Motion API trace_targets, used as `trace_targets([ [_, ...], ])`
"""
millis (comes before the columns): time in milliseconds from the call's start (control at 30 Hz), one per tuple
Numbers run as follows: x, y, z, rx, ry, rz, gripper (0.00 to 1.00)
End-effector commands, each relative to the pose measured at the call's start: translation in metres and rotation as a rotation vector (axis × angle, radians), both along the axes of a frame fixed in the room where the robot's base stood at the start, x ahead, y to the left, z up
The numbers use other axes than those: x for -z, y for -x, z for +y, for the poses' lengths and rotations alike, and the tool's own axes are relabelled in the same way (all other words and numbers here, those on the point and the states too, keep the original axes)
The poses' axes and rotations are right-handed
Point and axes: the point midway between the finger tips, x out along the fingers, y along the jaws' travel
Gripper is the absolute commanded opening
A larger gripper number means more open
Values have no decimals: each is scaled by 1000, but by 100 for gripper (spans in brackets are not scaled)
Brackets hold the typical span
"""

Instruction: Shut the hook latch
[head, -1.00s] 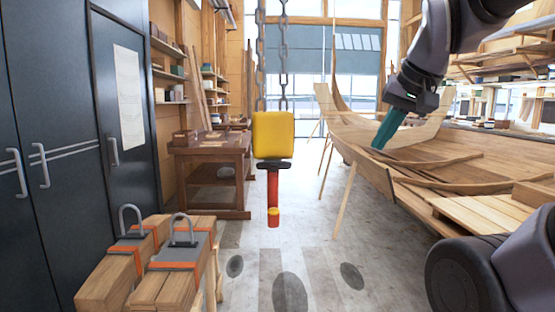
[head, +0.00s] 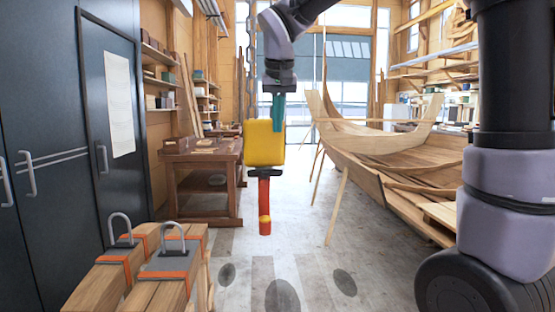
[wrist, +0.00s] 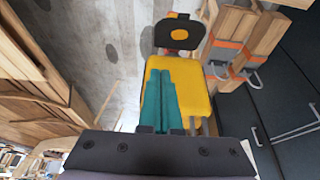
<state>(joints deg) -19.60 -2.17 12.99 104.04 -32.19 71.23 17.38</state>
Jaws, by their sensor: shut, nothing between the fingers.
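A yellow hoist block (head: 264,150) hangs on chains in the middle of the head view. Under it are a black crosspiece (head: 264,174) and a red-orange hanging part (head: 264,205) with a yellow band near its lower end. The hook shape and latch cannot be made out. My gripper (head: 277,128) has teal fingers, shut and empty, pointing down beside the upper right of the block. In the wrist view, my gripper (wrist: 160,72) overlaps the yellow block (wrist: 197,98), and a black piece (wrist: 180,34) with a yellow disc shows beyond. Whether the fingers touch the block is unclear.
Timber stacks with orange straps and grey shackles (head: 175,240) stand at the lower left. Dark cabinets (head: 60,160) line the left. A wooden bench (head: 205,175) is behind. The wooden boat hull (head: 390,165) fills the right. The floor below the hook looks open.

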Motion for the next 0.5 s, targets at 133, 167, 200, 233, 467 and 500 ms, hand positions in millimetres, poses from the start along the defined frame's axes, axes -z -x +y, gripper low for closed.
trace_targets([
  [133,33,-12,0,-1,1,5,0],
  [167,39,-14,0,0,1,6,0],
  [200,47,-17,0,-1,1,5,0],
  [233,52,-19,0,-1,1,5,0],
  [467,85,-12,0,-1,0,2,0],
  [500,89,-10,0,-1,0,3,0],
])
